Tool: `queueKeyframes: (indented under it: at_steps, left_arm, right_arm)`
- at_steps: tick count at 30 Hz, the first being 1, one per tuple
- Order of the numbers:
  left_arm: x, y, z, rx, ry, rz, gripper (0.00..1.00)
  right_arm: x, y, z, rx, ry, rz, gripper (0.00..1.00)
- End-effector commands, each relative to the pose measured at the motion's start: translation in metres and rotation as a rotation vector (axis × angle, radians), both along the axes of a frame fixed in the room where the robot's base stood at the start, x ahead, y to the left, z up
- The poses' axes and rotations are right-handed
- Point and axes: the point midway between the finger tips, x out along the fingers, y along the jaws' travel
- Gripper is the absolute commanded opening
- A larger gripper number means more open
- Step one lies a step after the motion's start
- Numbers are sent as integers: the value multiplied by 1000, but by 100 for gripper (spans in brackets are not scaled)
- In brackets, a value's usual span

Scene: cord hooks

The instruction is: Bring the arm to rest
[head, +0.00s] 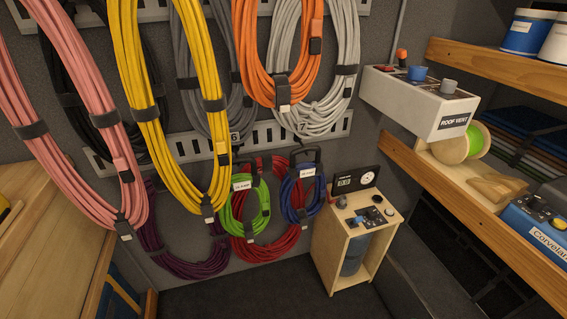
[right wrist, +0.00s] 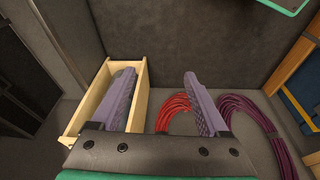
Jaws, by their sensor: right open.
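My right gripper (right wrist: 158,82) shows only in the right wrist view, with two purple fingers spread apart and nothing between them. Neither gripper nor arm shows in the head view. My left gripper is in no view. In the head view coiled cords hang on the wall: pink (head: 62,75), yellow (head: 133,65), orange (head: 248,60), grey-white (head: 346,45), green (head: 229,215) and blue (head: 290,205).
A small wooden cabinet (head: 318,245) with a control panel stands on the floor. A grey "ROOF VENT" box (head: 400,95) juts from the wall. Wooden shelves (head: 420,165) carry a green spool (head: 480,138) at right. A wooden bench (head: 50,240) is at left.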

Motion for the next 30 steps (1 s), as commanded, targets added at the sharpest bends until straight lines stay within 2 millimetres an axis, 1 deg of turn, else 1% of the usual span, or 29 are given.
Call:
queueKeyframes:
  at_steps: [1,5,6,8,9,11,12,15,18,21,30]
  left_arm:
    - [0,0,6,0,0,0,95]
    - [0,0,15,0,0,0,95]
    - [0,0,19,0,0,0,95]
    - [0,0,25,0,0,0,95]
    - [0,0,30,0,0,0,95]
    - [0,0,38,0,0,0,95]
    - [0,0,42,-1,0,0,95]
    - [0,0,50,-1,0,1,95]
    - [0,-1,54,-1,0,0,95]
    - [0,-1,53,-1,0,1,95]
    - [0,-1,52,-1,0,0,95]
  right_arm:
    - [-3,0,-13,-1,14,1,78]
    - [-17,-1,-60,-4,40,5,78]
    - [-25,-3,-77,-5,52,7,78]
    - [-42,-5,-104,-7,70,10,78]
    - [-58,-7,-124,-10,86,13,78]
    - [-86,-12,-151,-12,108,19,78]
    - [-107,-15,-166,-14,121,21,78]
    - [-155,-24,-190,-19,147,28,78]
    - [-187,-31,-200,-22,160,33,78]
    - [-199,-33,-204,-22,164,35,78]
    - [-200,-33,-205,-22,165,35,78]
